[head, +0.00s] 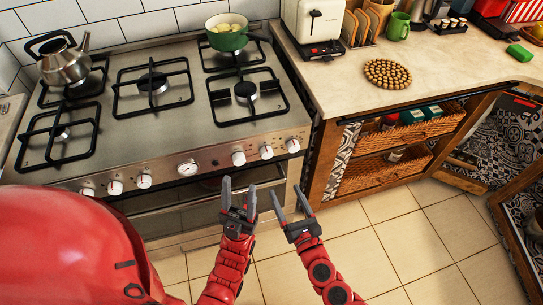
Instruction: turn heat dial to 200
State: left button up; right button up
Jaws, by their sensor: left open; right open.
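The stove (120,108) has a row of white knobs along its front panel. Three are on the right: one (238,157), a middle one (266,151) and an outer one (293,145). Others are on the left, such as this knob (144,181). A round white-faced dial (187,167) sits between the groups; its markings are too small to read. I cannot tell which one is the heat dial. My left gripper (238,187) is open and empty, below the right knobs in the picture. My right gripper (287,192) is open and empty, to its right.
A green pot (228,42) stands on the back right burner, and a kettle (63,62) on the back left. A counter (350,85) with a toaster (313,22) adjoins on the right. The tiled floor (400,245) at right is clear.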

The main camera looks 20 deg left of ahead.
aim_at(268, 156)
jog(key=x, duration=1.3)
jog(key=shift+a+f, duration=0.1)
jog(key=shift+a, duration=0.05)
grip_shut()
